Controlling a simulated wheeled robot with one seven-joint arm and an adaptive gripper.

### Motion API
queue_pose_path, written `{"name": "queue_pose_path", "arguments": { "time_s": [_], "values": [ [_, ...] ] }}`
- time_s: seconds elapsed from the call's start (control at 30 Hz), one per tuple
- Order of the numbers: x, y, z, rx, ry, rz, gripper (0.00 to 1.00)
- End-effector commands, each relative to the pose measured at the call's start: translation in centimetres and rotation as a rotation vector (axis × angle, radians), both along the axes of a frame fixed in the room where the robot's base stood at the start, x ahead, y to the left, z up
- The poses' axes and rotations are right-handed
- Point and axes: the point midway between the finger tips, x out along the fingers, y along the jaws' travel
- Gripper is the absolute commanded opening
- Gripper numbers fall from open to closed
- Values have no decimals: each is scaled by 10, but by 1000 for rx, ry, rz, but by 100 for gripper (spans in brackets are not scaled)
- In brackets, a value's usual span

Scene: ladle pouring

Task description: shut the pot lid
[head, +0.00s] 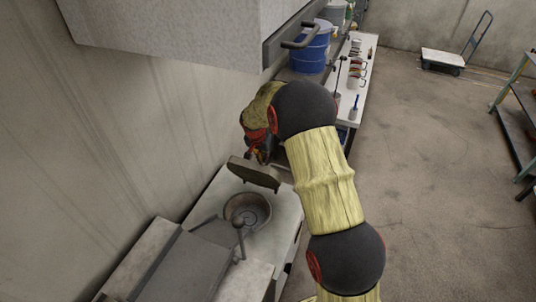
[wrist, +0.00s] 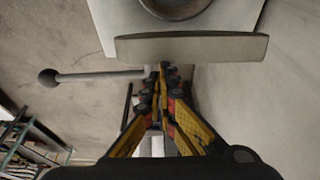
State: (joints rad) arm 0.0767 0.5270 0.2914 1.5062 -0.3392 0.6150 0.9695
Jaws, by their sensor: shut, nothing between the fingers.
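The pot (head: 247,212) is an open round metal bowl set in a pale counter; its rim shows at the top of the wrist view (wrist: 172,12). The lid (head: 254,174) is a thick grey plate that stands raised at the pot's far edge. In the wrist view the lid (wrist: 195,48) is seen nearly edge-on. My gripper (head: 263,154) is behind the lid, on the side away from the pot. Its fingers (wrist: 163,72) are shut and empty, close to the lid; I cannot tell whether they touch it.
A rod with a dark ball end (wrist: 90,76) sticks out left beside my fingers. Another ball-ended lever (head: 239,222) stands at the pot's near side. A wall runs along the left, and a cabinet (head: 180,30) hangs above.

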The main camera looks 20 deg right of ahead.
Motion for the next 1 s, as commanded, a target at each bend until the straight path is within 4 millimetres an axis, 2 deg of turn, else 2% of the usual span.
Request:
{"name": "queue_pose_path", "arguments": {
  "time_s": [0.03, 0.2, 0.5, 0.7, 1.0],
  "values": [
    [-9, 9, -10, 0, 0, 2, 0],
    [-39, 40, -29, 0, 0, 3, 0],
    [-85, 84, -76, 0, 2, 2, 0],
    [-106, 104, -107, -1, 4, 0, 0],
    [-121, 121, -136, -1, 1, 0, 0]
  ]
}}
